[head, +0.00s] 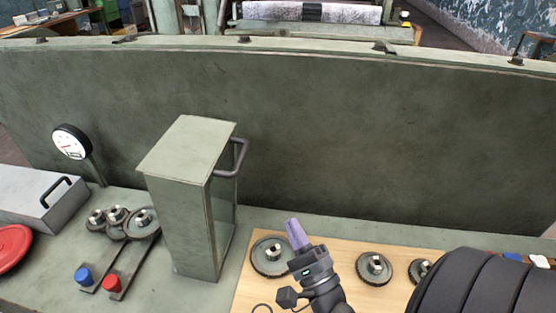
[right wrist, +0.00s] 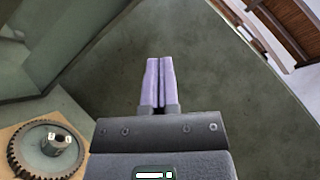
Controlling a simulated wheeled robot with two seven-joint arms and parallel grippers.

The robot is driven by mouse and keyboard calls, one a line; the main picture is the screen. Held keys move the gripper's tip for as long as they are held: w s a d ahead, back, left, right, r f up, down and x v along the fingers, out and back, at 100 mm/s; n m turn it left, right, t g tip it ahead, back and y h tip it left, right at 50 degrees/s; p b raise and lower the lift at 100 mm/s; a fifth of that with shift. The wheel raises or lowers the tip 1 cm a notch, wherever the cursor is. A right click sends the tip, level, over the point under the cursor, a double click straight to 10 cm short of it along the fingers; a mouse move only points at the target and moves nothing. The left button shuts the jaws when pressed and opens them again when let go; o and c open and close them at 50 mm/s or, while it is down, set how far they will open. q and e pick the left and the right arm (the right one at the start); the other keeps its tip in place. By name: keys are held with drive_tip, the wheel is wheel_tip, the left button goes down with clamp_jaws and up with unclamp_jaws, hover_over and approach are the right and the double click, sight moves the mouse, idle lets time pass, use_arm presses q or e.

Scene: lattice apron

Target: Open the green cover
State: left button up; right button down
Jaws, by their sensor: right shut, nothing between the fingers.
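The green cover (head: 190,200) is a tall grey-green box standing upright on the bench, left of the middle in the head view. A dark bar handle (head: 239,158) is fixed to its right side near the top. My right gripper (head: 292,222) is to the right of the cover and lower than the handle, apart from both. Its two lilac fingers are pressed together and empty; they also show in the right wrist view (right wrist: 158,64). My left gripper is not in view. What is inside the cover is hidden.
A wooden board (head: 250,293) carries a gear (head: 271,257) beside my right gripper and another gear (head: 374,268) further right. Gears on a bracket (head: 141,222) stand left of the cover, near a grey lidded box (head: 40,200). A high green panel (head: 330,130) closes off the back.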

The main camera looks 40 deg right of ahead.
sight(219, 154)
drive_tip(key=a+r+p+x, duration=0.1)
drive_tip(key=a+p+x, duration=0.1)
drive_tip(key=x, duration=1.1)
drive_tip(key=shift+a+p, duration=0.4)
drive_tip(key=shift+p, duration=0.05)
drive_tip(key=shift+s, duration=0.15)
drive_tip(key=shift+r, duration=0.15)
drive_tip(key=w+a+r+n+p, duration=0.1)
drive_tip(key=w+a+p, duration=0.1)
drive_tip(key=w+a+r+n+g+y+p, duration=0.1)
drive_tip(key=w+a+r+p, duration=0.1)
drive_tip(key=shift+w+r+n, duration=0.2)
drive_tip(key=shift+w+n, duration=0.1)
drive_tip(key=shift+w, duration=0.05)
drive_tip(key=shift+f, duration=0.1)
